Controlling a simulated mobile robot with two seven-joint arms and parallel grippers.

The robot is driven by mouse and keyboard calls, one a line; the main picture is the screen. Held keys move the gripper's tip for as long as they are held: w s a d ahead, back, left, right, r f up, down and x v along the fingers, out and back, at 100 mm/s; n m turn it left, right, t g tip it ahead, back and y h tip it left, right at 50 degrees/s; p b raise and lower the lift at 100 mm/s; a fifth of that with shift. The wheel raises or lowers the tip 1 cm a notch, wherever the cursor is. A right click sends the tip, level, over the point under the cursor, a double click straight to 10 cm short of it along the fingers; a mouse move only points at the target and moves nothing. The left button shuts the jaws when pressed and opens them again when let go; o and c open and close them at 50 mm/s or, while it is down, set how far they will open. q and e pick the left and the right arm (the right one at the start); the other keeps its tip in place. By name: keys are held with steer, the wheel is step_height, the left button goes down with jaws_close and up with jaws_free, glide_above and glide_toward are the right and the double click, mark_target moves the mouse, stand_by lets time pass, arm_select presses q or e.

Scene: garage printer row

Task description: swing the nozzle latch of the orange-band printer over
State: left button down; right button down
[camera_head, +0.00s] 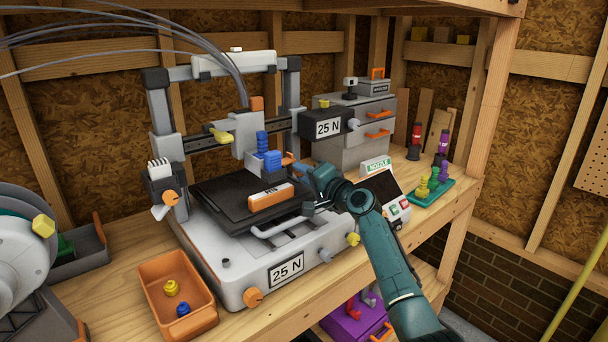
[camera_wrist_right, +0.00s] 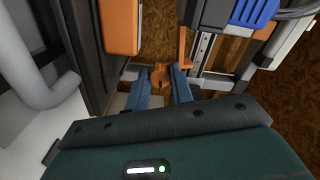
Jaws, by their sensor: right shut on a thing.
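The printer (camera_head: 237,275) stands on the wooden bench, with a "25 N" plate on its front and an orange labelled block (camera_head: 270,196) at its black bed (camera_head: 215,190). Its carriage carries a blue part (camera_head: 271,160). The orange nozzle latch (camera_head: 288,159) shows beside that part, partly behind my right gripper (camera_head: 308,178). In the right wrist view, my two blue-grey fingers (camera_wrist_right: 159,78) are shut on the orange latch piece (camera_wrist_right: 160,73), which sits between their tips. The fingertips are hard to see in the head view. My left gripper is not in view.
An orange bin (camera_head: 165,268) with yellow and blue pieces stands at the front left. A tilted control panel (camera_head: 382,190) and a green tray (camera_head: 430,193) of coloured pieces are right of the printer. A grey drawer cabinet (camera_head: 360,135) stands behind.

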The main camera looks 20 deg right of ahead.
steer(key=c, duration=1.6)
jaws_free()
steer(key=shift+f, duration=0.15)
steer(key=shift+o, duration=0.5)
steer(key=shift+s, duration=0.1)
steer(key=shift+s+d, duration=0.15)
steer(key=shift+s, duration=0.1)
steer(key=v, duration=1.2)
steer(key=shift+s, duration=0.2)
